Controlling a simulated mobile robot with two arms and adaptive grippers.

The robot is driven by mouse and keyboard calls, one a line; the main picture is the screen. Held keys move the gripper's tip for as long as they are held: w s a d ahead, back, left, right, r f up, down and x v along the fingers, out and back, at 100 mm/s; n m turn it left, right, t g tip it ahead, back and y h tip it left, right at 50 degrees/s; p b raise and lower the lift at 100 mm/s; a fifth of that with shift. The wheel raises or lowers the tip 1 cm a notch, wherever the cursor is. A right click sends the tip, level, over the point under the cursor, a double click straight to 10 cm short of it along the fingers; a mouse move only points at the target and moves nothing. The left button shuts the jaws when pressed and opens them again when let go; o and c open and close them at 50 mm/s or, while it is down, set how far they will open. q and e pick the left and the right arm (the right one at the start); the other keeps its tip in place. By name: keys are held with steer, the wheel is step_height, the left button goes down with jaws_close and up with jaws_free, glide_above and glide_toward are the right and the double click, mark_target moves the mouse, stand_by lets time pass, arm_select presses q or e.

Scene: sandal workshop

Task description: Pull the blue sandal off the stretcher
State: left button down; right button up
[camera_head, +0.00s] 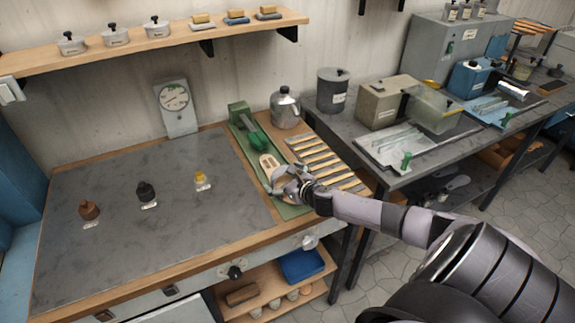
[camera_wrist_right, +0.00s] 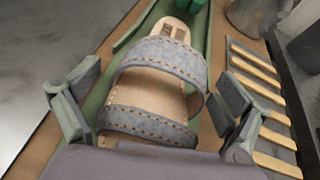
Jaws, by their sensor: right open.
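The blue sandal (camera_wrist_right: 160,60) has two grey-blue straps with orange stitching and a tan footbed. In the right wrist view it lies between the spread fingers of my right gripper (camera_wrist_right: 155,110), which is open and seems not to touch its sides. In the head view the sandal (camera_head: 268,164) is partly hidden by my right gripper (camera_head: 286,180). The sandal lies along the green stretcher (camera_head: 240,123), whose green block and lever stand at the sandal's far end. How the sandal sits on the stretcher is hidden. My left gripper is not in view.
A slatted wooden rack (camera_head: 325,160) lies right beside the stretcher. A metal canister (camera_head: 285,108) stands behind it. The grey mat (camera_head: 130,240) to the left holds several small bottles, with clear room between them. A dial gauge (camera_head: 175,105) stands at the wall.

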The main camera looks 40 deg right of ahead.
steer(key=v, duration=1.2)
stand_by(0.3)
